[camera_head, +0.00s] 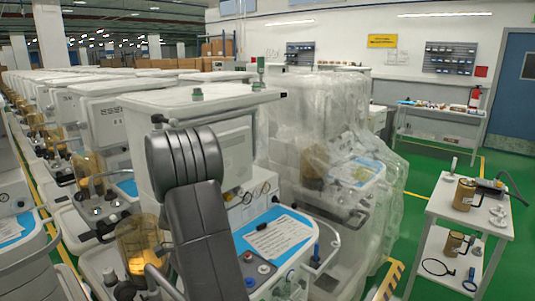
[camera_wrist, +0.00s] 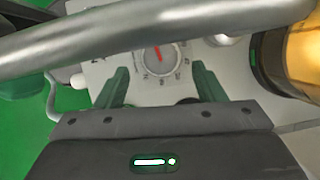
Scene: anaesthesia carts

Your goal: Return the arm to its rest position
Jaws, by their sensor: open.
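My arm, dark grey, rises in the middle of the head view in front of an anaesthesia cart (camera_head: 200,103) and bends over at the top. My gripper is hidden in the head view. In the wrist view my gripper (camera_wrist: 163,85) is open, with two green fingers set apart and nothing between them. Beyond the fingers is a white panel with a round dial (camera_wrist: 160,57) that has a red pointer. A thick grey metal bar (camera_wrist: 140,32) crosses the wrist view close to the camera, above the fingers. I cannot tell whether it touches them.
An amber canister (camera_wrist: 302,45) is at the right of the wrist view. A plastic-wrapped cart (camera_head: 312,125) stands right of my arm. A white side table (camera_head: 475,216) with amber canisters stands further right. Carts (camera_head: 60,95) line the left. Green floor (camera_head: 420,180) shows between.

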